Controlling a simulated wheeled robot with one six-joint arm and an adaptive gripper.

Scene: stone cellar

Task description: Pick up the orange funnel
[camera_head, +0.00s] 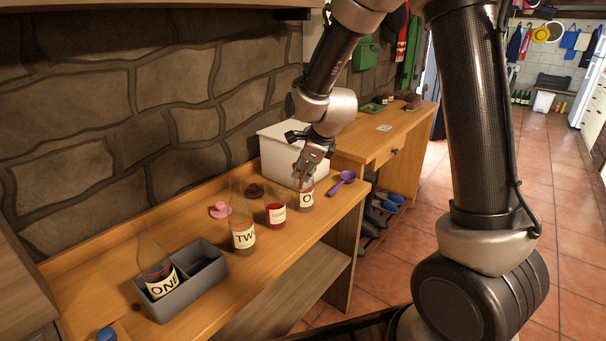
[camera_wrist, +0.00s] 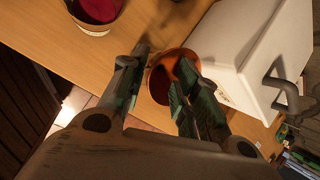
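The orange funnel (camera_wrist: 160,86) shows in the wrist view as a round orange-brown rim partly behind my right finger. In the head view only a sliver of orange (camera_head: 300,171) shows under my gripper, above a bottle with a label starting "O" (camera_head: 307,198). It seems to sit in that bottle's mouth, but the contact is hidden. My gripper (camera_head: 309,160) points down there. In the wrist view its fingers (camera_wrist: 160,60) are spread apart, with part of the funnel's rim between and beyond them. I see no grip on it.
A white box (camera_head: 285,150) stands right behind the bottle. Left of it are a red-filled jar (camera_head: 275,211), a "TW" bottle (camera_head: 243,236) and a grey tray (camera_head: 208,288) holding a "ONE" bottle (camera_head: 160,281). A purple scoop (camera_head: 345,179) lies to the right, near the bench edge.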

